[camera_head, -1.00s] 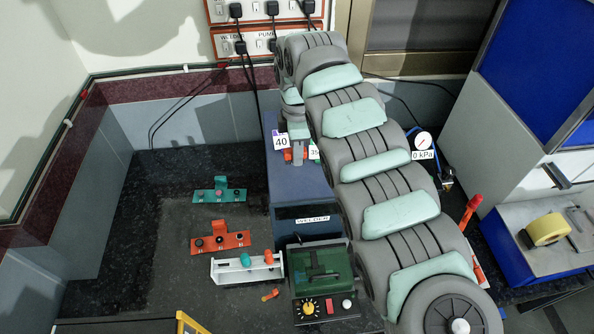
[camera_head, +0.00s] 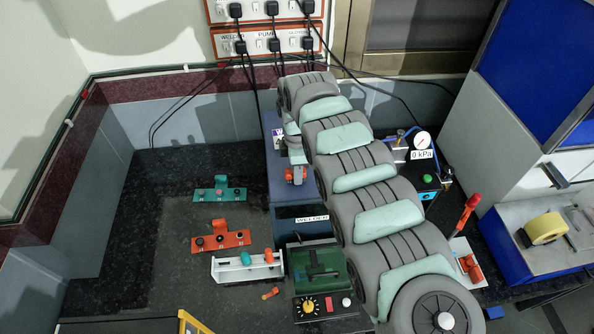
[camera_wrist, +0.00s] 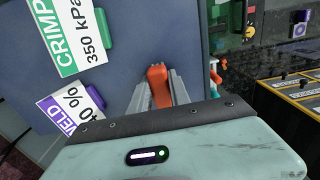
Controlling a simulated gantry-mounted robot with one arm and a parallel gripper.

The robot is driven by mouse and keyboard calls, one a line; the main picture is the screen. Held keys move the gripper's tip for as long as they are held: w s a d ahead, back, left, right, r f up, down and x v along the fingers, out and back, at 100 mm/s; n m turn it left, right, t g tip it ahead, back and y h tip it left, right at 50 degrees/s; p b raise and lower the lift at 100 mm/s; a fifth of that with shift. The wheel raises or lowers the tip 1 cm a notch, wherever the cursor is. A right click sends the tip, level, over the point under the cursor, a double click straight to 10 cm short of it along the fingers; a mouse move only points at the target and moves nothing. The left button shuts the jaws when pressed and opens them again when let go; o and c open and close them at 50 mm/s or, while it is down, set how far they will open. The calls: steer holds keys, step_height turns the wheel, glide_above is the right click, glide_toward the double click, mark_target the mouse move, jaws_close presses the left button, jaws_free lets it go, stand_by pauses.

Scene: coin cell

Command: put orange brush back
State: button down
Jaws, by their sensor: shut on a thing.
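My gripper (camera_wrist: 155,88) is shut on an orange piece (camera_wrist: 159,84), which looks like the orange brush; its rounded end shows between the fingers in the wrist view. In the head view the held orange piece (camera_head: 296,174) is in front of the blue welder cabinet (camera_head: 283,187), above the counter. A white rack (camera_head: 228,271) stands on the counter at lower centre, with a teal-topped piece (camera_head: 245,259) and an orange-topped piece (camera_head: 268,256) in it. A small orange piece (camera_head: 270,293) lies in front of the rack. I cannot tell what it is.
Orange (camera_head: 221,240) and teal (camera_head: 221,195) holders stand behind the rack. A green device (camera_head: 318,268) with a knob panel is right of the rack. The counter's left side is clear.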

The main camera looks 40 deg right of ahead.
steer(key=c, duration=1.2)
jaws_free()
step_height(320, 180, up, 12)
steer(key=b, duration=0.1)
steer(key=shift+r, duration=0.15)
